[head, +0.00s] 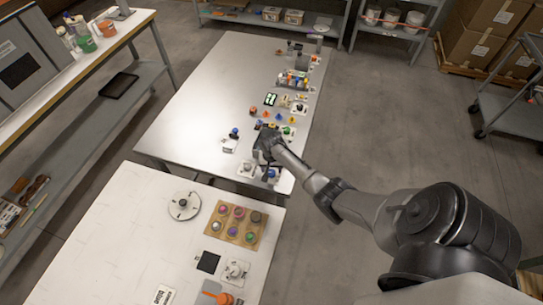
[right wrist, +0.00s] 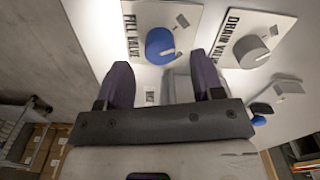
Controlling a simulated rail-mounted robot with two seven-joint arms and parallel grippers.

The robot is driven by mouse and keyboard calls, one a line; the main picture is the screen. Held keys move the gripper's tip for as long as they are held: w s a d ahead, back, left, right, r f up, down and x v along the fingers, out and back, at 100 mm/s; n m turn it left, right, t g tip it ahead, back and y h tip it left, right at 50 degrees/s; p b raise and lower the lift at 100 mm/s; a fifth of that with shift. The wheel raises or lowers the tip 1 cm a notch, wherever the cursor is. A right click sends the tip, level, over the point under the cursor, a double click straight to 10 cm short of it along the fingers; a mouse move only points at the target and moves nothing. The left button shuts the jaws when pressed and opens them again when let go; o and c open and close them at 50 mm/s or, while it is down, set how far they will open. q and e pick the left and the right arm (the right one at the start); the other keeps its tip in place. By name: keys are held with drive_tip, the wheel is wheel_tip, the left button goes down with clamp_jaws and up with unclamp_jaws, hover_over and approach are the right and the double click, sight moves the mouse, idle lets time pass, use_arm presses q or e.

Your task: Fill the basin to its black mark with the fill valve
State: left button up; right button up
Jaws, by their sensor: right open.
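The fill valve has a blue knob (right wrist: 160,46) on a white plate lettered FILL VALVE (right wrist: 130,38) in the right wrist view. In the head view its blue knob (head: 271,174) is small, at the near end of the grey-white table. My right gripper (right wrist: 162,78) is open, its two dark fingers apart and nothing seen between them. The blue knob appears beyond the fingertips; I cannot tell the exact gap. In the head view the right gripper (head: 266,143) is over the table's near right part. I cannot make out the basin or its black mark. My left gripper is not in view.
A drain valve with a grey knob (right wrist: 251,51) stands beside the fill valve. Several small coloured items (head: 290,84) line the table's right side. A white table (head: 95,235) in front holds a tan tray (head: 222,212) of coloured pots. The far table's left side is clear.

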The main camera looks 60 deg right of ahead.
sight(272, 172)
wheel_tip(272, 172, up, 10)
drive_tip(key=p, duration=0.1)
drive_tip(key=shift+r, duration=0.25)
